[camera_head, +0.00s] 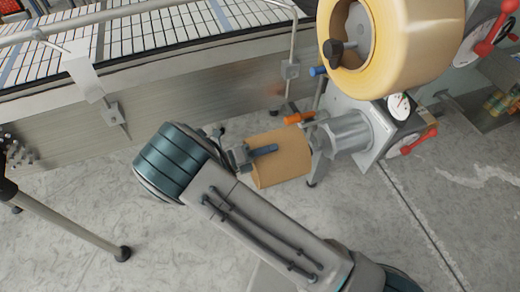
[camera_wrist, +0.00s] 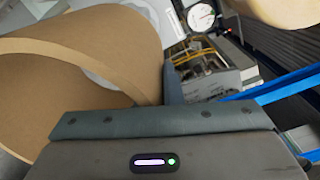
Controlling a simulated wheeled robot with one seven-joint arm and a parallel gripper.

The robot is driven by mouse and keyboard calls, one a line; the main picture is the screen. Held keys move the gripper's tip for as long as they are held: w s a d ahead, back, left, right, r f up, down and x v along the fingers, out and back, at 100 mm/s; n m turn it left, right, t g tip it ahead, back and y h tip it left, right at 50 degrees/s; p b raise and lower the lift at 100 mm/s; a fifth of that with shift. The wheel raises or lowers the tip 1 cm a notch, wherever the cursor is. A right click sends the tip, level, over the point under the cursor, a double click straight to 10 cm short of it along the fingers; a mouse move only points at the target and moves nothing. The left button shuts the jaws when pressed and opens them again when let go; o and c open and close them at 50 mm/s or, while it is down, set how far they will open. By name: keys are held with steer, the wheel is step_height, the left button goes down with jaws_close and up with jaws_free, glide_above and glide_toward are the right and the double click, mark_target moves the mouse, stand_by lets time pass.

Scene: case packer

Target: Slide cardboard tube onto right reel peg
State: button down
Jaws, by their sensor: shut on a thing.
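The brown cardboard tube (camera_head: 282,172) is held near the middle of the head view, roughly level, with its right end close to the grey reel peg (camera_head: 349,132). My gripper (camera_head: 259,151) is shut on the tube's wall at its left part. In the wrist view the tube (camera_wrist: 120,45) fills the upper left, with its open end and curved rim showing against the jaw pad. The peg is a bare grey cylinder on the machine's side, roughly in line with the tube. I cannot tell whether the tube's far end touches or overlaps the peg's tip.
A large tan tape roll (camera_head: 433,45) sits on another holder above the peg. A gauge (camera_head: 399,106) and red-handled valves (camera_head: 424,141) are to the peg's right. A conveyor (camera_head: 170,85) runs along the back left.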

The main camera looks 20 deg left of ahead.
steer(key=shift+p+x, duration=0.3)
steer(key=shift+x, duration=1.45)
